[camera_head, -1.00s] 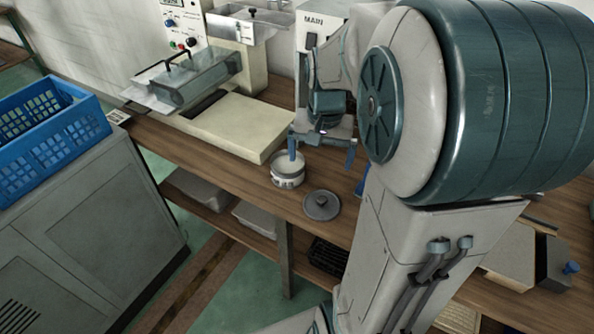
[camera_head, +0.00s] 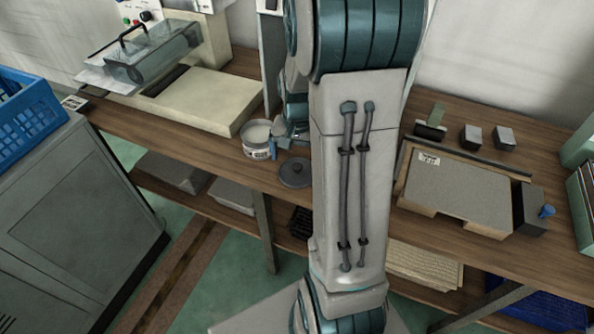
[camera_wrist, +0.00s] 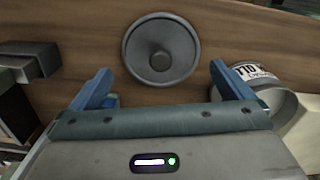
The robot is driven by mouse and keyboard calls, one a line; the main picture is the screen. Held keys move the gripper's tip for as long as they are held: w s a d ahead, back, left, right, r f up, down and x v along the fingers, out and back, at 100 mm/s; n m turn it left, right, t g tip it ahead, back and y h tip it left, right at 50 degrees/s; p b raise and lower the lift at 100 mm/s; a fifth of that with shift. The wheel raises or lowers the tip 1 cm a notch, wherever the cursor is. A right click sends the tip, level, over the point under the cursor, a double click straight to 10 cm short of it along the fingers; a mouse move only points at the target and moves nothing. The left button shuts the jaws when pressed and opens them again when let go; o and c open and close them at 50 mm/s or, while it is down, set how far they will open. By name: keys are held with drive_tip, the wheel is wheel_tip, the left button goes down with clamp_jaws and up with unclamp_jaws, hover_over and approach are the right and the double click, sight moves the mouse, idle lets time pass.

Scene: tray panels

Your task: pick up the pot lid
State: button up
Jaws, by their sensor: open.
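The pot lid (camera_head: 295,172) is a dark grey round disc with a knob in its middle. It lies flat on the wooden bench near the front edge, beside a white pot (camera_head: 258,140). In the wrist view the lid (camera_wrist: 161,50) is ahead of my gripper (camera_wrist: 162,85), roughly centred between the blue fingers and apart from them. The gripper is open and empty. The labelled pot (camera_wrist: 258,80) shows on the right in the wrist view, partly behind the right finger. In the head view my arm hides most of the gripper.
A cream machine base (camera_head: 195,98) stands left of the pot. A grey board (camera_head: 455,188) with a dark block (camera_head: 530,210) lies on the bench at the right. A blue crate (camera_head: 28,115) sits on a grey cabinet (camera_head: 80,200) at far left.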

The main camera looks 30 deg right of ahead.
sight(298, 166)
wheel_tip(298, 166, down, 4)
drive_tip(key=shift+a+f, duration=0.1)
drive_tip(key=c, duration=0.6)
